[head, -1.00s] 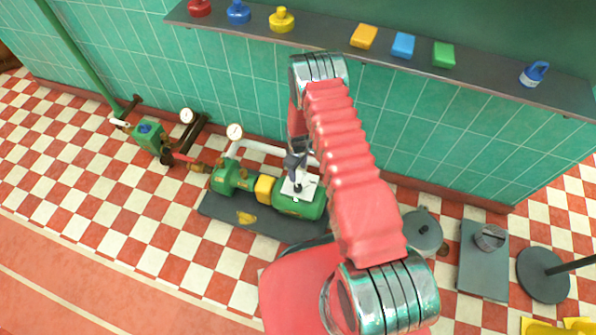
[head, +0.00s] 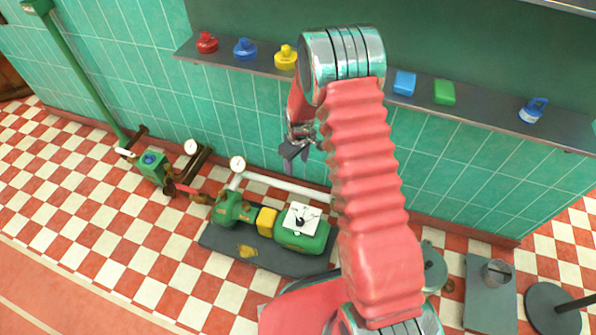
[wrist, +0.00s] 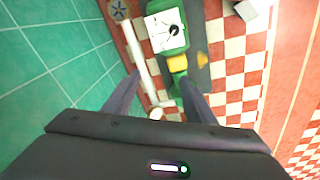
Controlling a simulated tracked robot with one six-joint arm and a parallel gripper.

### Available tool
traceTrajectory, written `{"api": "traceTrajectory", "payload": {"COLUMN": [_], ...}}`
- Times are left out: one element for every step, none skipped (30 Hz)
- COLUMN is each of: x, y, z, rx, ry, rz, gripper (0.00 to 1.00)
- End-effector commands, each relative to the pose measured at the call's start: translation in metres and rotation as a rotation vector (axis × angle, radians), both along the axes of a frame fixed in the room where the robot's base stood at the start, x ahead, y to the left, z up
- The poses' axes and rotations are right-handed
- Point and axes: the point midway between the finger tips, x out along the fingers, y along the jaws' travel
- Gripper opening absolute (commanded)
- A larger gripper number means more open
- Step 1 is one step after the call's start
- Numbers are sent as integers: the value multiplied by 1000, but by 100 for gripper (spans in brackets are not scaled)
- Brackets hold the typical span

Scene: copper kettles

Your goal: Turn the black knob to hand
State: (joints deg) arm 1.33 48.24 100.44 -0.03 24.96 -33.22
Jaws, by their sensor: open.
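The black knob (head: 299,222) sits on a white square plate (head: 308,213) on top of the green motor of the pump set (head: 301,238). In the wrist view the black knob (wrist: 173,31) shows on its plate near the top, uncovered. Marks on the plate are too small to read. My gripper (head: 290,156) hangs above and behind the pump set near the tiled wall, apart from the knob. In the wrist view my gripper (wrist: 160,90) has its two dark fingers spread, with nothing held between them.
A white pipe (head: 285,187) with a gauge (head: 237,163) runs behind the pump. The shelf (head: 330,73) above carries red, blue and yellow pieces and coloured blocks. A grey plate (head: 488,295) and a round stand base (head: 552,310) are at right.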

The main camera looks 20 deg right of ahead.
Motion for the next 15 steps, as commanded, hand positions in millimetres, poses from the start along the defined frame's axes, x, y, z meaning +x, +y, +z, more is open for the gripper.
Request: {"api": "traceTrajectory", "payload": {"x": [1, 0, -1, -1, -2, -4, -6, -7, -9, -11, -13, -16, -18, -20, -24], "y": [0, 1, 1, 1, 1, 2, 2, 2, 2, 2, 3, 3, 3, 3, 4], "z": [19, 28, 40, 49, 58, 69, 78, 87, 98, 106, 115, 126, 134, 142, 153], "rx": [1, 2, 3, 4, 5, 7, 6, 8, 10, 10, 11, 13, 15, 16, 18], "ry": [-13, -17, -23, -28, -34, -40, -44, -49, -56, -61, -65, -71, -77, -82, -87], "rz": [-10, -18, -27, -34, -41, -50, -58, -63, -73, -80, -87, -96, -103, -111, -120], "gripper": [50, 50, 50, 50, 50, 50, 50, 50, 50, 50, 50, 50, 50, 50, 50]}}
